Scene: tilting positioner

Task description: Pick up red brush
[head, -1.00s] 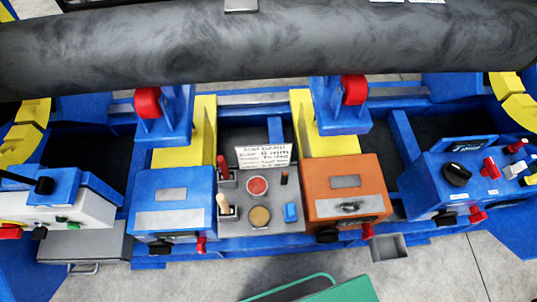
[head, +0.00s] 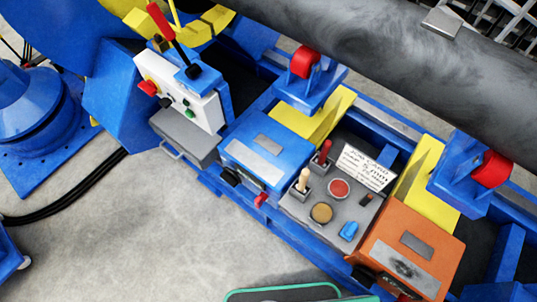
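A red-handled tool (head: 325,150), which looks like the red brush, stands upright in a small holder at the back left of the grey tray (head: 298,212). Its lower end is hidden in the holder, so I cannot see any bristles. A wooden-handled tool (head: 303,179) stands in a similar holder in front of it and to its left. My gripper is not in the head view.
The tray also holds a red round tin (head: 339,188), a tan one (head: 321,212), a blue block (head: 348,230) and a written card (head: 364,166). A blue box (head: 262,160) and an orange box (head: 405,245) flank it. A dark pipe (head: 350,50) runs behind.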

